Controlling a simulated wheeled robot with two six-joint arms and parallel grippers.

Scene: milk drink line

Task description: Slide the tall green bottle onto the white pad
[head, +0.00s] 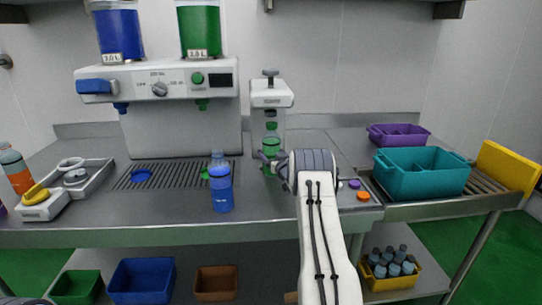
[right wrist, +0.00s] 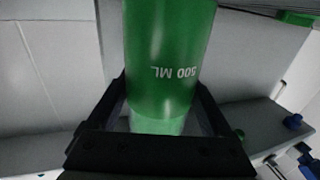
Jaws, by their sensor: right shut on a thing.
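The tall green bottle (head: 271,146) stands under the white press machine (head: 271,95) at the back of the counter. In the right wrist view the green bottle (right wrist: 165,45), marked "500 ML", fills the space between the dark jaws. My right gripper (head: 272,160) is shut on it, low on its body, and partly hidden behind my wrist in the head view. I cannot make out a separate white pad; the area around the bottle's foot is mostly covered by my arm.
A blue bottle (head: 220,188) stands left of my right arm, before the drip grate (head: 172,174). The dispenser (head: 157,82) is behind. Buttons (head: 362,196) lie right of my arm, beside a teal crate (head: 421,180) and a purple bin (head: 398,137).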

